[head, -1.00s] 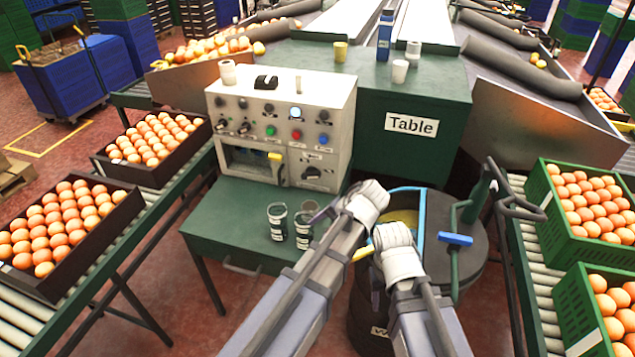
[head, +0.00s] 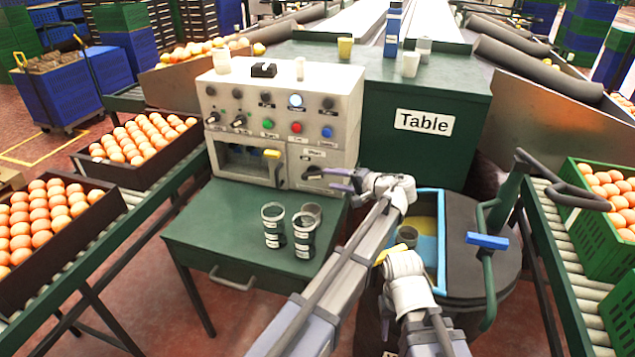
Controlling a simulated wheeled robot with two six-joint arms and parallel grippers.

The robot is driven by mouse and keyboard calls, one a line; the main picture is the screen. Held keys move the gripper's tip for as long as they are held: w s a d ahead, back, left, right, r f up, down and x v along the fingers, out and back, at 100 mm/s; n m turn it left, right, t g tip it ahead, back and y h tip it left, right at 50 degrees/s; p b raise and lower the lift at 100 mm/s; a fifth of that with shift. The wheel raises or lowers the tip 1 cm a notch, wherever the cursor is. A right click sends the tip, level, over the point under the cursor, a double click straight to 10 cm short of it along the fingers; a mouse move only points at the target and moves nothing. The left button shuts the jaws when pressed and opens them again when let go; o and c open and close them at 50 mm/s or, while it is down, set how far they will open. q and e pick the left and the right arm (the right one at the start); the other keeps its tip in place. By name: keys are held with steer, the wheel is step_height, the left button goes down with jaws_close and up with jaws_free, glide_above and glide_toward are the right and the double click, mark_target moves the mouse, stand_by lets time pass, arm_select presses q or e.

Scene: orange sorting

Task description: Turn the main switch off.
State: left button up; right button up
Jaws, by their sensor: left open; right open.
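The grey control box (head: 228,92) stands on the green table at the centre. Its main switch (head: 311,170), a dark rotary knob under a small label, is at the lower right of the front face, partly covered by my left gripper's fingers, so its setting is unclear. My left gripper (head: 326,180) is open, its fingers pointing left at the knob; I cannot tell whether they touch it. My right gripper (head: 400,250) is over the open bin at lower right, its fingers mostly hidden by its own hand.
Several dark cups (head: 273,230) stand on the green table (head: 215,220) below the panel. A black bin (head: 480,260) with a blue-handled lever stands at right. Orange crates (head: 140,160) on conveyors flank both sides.

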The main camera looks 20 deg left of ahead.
mark_target(318, 177)
arm_select(q)
steer(key=b+x, duration=0.2)
steer(key=x, duration=0.4)
steer(key=shift+a+f, duration=0.1)
steer(key=shift+f, duration=0.05)
steer(key=shift+x, duration=0.75)
jaws_close()
